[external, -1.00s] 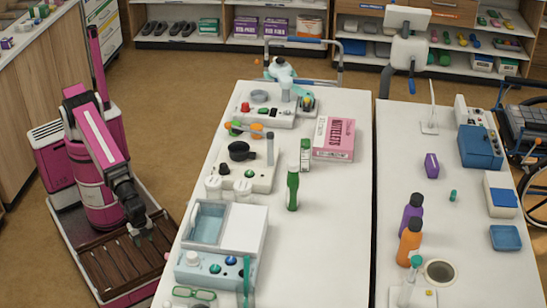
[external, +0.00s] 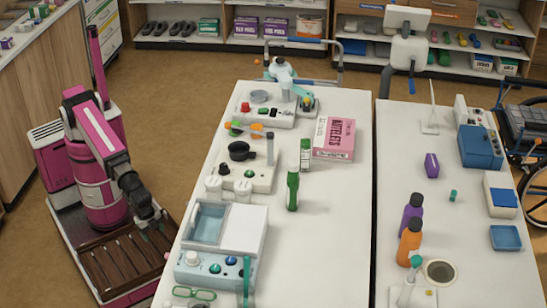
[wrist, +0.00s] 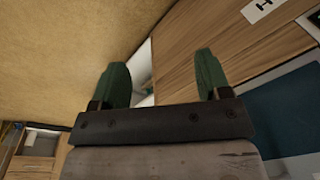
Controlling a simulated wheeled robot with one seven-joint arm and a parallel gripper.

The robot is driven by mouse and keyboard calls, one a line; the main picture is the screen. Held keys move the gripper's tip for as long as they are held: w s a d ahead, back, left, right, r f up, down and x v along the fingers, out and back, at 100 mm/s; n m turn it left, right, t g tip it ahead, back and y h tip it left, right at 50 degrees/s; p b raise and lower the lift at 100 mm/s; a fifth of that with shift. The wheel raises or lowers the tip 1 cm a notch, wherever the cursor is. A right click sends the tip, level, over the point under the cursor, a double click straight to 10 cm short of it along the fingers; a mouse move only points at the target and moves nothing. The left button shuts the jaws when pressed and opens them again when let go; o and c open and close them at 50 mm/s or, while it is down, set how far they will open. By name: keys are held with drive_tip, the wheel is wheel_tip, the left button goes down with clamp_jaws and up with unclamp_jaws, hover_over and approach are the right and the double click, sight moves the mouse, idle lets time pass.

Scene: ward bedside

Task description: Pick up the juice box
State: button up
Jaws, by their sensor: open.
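No thing in view is plainly marked as the juice box. A small purple carton (external: 431,165) stands upright on the right-hand table. A slim green and white carton (external: 305,154) stands upright on the left-hand table beside a pink box; I cannot tell which of the two is the juice box. My gripper (external: 156,232) hangs over my own base, left of the left-hand table and well away from both cartons. In the wrist view its two green fingers (wrist: 162,85) are apart with nothing between them. Neither carton can be made out in the wrist view.
The left-hand table (external: 325,240) holds devices, a green bottle (external: 292,190) and a pink box (external: 334,138). The right-hand table (external: 460,220) holds purple (external: 411,212) and orange (external: 410,243) bottles and a blue tray (external: 505,237). A narrow gap separates the tables.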

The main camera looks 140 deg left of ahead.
drive_tip(key=w+a+r+n+t+y, duration=0.1)
drive_tip(key=w+a+r, duration=0.15)
drive_tip(key=r, duration=0.25)
drive_tip(key=w+a+r+n, duration=0.1)
drive_tip(key=w+r, duration=0.2)
drive_tip(key=r, duration=0.3)
wheel_tip(320, 180, up, 39)
drive_tip(key=n+t+h, duration=0.3)
drive_tip(key=n+t, duration=0.6)
drive_tip(key=n, duration=1.5)
hover_over(305, 150)
drive_tip(key=s, duration=0.4)
drive_tip(key=s+a+f+n+h, duration=0.1)
drive_tip(key=s+a+f+h, duration=0.25)
drive_tip(key=f, duration=0.45)
drive_tip(key=s+a+f+h, duration=0.2)
drive_tip(key=a+f+h, duration=0.15)
drive_tip(key=f, duration=0.55)
drive_tip(key=x, duration=1)
drive_tip(key=shift+w+a, duration=0.15)
drive_tip(key=c, duration=1.1)
